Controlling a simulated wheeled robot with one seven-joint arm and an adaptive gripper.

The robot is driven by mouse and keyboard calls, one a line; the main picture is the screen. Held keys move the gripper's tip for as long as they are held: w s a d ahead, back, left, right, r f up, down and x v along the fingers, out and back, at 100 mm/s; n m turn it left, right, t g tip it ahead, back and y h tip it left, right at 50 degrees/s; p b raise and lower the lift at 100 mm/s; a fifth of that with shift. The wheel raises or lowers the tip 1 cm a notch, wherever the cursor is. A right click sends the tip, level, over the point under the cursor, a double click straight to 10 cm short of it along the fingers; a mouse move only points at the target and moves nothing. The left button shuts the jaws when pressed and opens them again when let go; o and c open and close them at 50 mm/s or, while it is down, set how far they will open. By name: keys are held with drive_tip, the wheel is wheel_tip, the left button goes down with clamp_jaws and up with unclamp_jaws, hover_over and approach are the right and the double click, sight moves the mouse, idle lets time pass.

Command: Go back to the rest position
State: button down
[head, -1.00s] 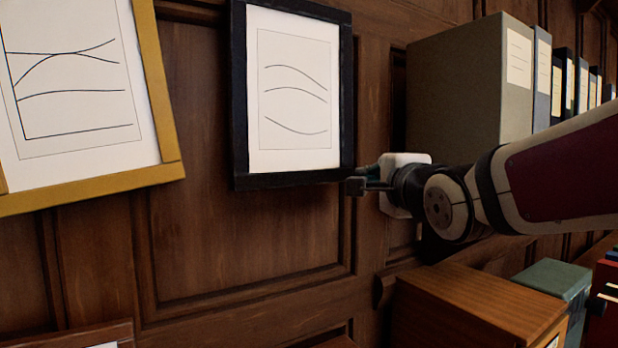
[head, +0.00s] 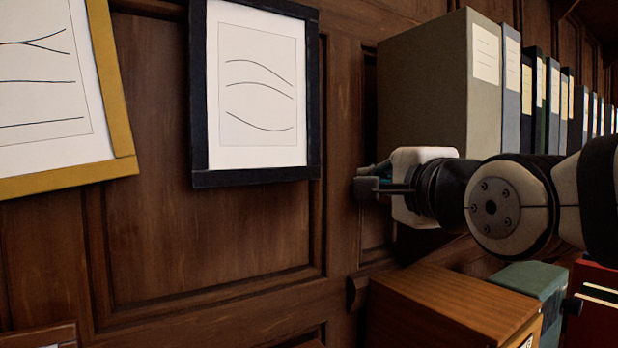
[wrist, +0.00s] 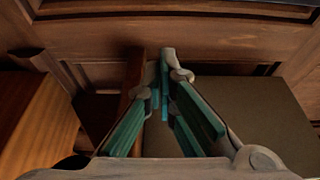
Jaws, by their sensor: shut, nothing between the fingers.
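My gripper (head: 366,188) is in the middle of the head view, in front of the wood panelling and level with the lower part of the grey-green binder. It points left and is right of the black-framed drawing, apart from it. In the wrist view my gripper (wrist: 160,92) has its teal-lined fingers together at the tips with nothing between them. My arm comes in from the right edge of the head view.
A black-framed drawing (head: 199,120) and a tilted yellow-framed one (head: 122,100) hang on the panelled wall (head: 225,240). A large grey-green binder (head: 425,90) begins a row of binders behind my arm. A wooden box (head: 450,300) and a green box (head: 535,278) stand below.

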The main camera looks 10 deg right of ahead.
drive_tip(key=s+f+n+g, duration=0.6)
drive_tip(key=s+f+n, duration=0.2)
drive_tip(key=f, duration=0.5)
drive_tip(key=s+d+f+n+g+h, duration=0.1)
drive_tip(key=s+f+n+g, duration=0.6)
drive_tip(key=s+f, duration=0.6)
drive_tip(key=shift+f+n+g, duration=0.3)
drive_tip(key=shift+f+n, duration=0.1)
drive_tip(key=shift+n, duration=0.8)
drive_tip(key=shift+d, duration=0.15)
